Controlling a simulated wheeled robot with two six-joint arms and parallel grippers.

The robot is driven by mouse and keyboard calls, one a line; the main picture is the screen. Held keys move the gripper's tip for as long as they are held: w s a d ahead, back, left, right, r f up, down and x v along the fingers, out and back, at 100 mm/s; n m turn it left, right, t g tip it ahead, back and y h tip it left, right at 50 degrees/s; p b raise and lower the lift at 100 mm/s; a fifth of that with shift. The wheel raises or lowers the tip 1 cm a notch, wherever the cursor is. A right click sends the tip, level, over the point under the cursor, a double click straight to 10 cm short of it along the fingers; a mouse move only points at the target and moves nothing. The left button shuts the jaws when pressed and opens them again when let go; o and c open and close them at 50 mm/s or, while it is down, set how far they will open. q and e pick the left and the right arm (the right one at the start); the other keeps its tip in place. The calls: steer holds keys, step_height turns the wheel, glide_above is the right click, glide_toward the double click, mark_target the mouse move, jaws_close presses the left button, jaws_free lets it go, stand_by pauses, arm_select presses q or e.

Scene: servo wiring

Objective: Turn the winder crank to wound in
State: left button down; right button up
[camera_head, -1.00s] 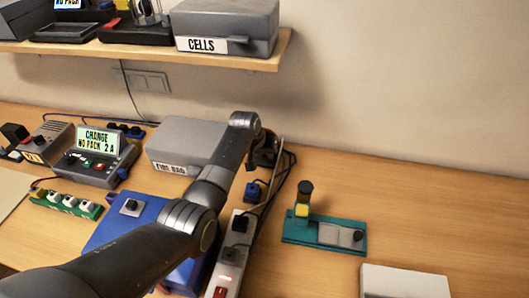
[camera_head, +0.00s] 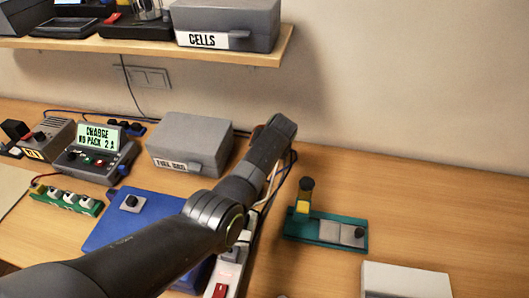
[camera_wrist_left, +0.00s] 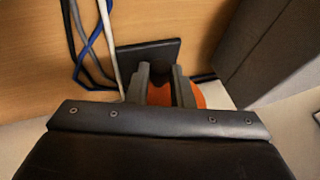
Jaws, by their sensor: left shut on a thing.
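In the left wrist view, the winder shows as an orange round body (camera_wrist_left: 198,97) in front of a dark square plate (camera_wrist_left: 152,54). My left gripper (camera_wrist_left: 160,78) reaches over it, with its two fingers close together across the orange part. It is shut on what appears to be the winder's crank; the crank itself is mostly hidden between the fingers and behind the wrist. In the head view my left arm comes in from the lower left, and its wrist covers the winder and the fingertips. My right gripper is in neither view.
Blue, grey, black and white cables (camera_wrist_left: 88,45) run beside the winder. A grey "FIRE BAG" box (camera_head: 190,143) stands to its left. A power strip (camera_head: 228,270) lies under my arm. A teal base (camera_head: 325,231) with a yellow-and-black post stands right; bare table lies beyond.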

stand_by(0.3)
arm_select(q)
steer(key=c, duration=1.3)
jaws_free()
